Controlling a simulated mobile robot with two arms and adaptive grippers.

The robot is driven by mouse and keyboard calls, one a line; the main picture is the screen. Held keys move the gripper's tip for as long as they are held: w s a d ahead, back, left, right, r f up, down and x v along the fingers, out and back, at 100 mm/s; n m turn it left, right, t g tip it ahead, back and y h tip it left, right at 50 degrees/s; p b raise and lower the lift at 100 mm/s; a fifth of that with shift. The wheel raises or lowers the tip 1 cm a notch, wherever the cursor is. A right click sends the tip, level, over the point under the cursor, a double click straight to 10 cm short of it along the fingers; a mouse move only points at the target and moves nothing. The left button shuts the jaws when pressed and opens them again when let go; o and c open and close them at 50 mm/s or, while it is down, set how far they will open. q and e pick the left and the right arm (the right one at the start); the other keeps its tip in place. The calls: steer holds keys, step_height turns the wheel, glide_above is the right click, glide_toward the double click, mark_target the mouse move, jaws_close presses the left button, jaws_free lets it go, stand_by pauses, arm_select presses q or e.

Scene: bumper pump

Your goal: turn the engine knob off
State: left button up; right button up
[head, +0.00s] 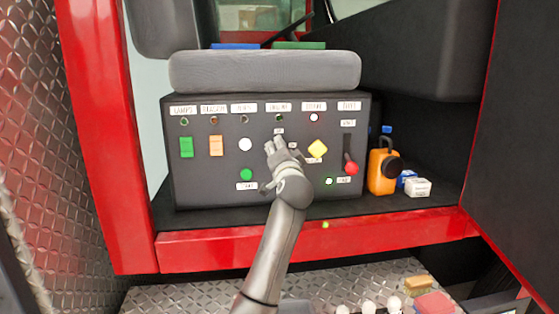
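The black control box (225,195) stands on the red-edged ledge, facing me. A small label that appears to read ENGINE (278,106) tops its fourth column, with a dark green lamp (280,118) under it. The engine knob is hidden behind my fingers, so its position cannot be seen. My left gripper (279,146), on the arm rising from below, has its fingertips at the panel below that lamp. I cannot tell whether it touches or grips the knob. My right gripper is not in view.
Beside it are a white round control (245,144), a yellow knob (317,149) and a red-tipped lever (351,167). A green button (247,174) is lower left. An orange jug (382,171) and small boxes (418,187) stand right. A grey cushion (265,71) lies on top.

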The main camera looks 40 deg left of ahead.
arm_select(q)
steer(key=shift+w+f+n+b, duration=0.1)
steer(key=shift+f+n+b, duration=0.15)
steer(key=shift+n+b, duration=0.6)
steer(key=shift+n, duration=0.25)
steer(key=o, duration=1)
steer(key=shift+r, duration=0.15)
steer(key=v, duration=1.2)
steer(key=shift+d, duration=0.1)
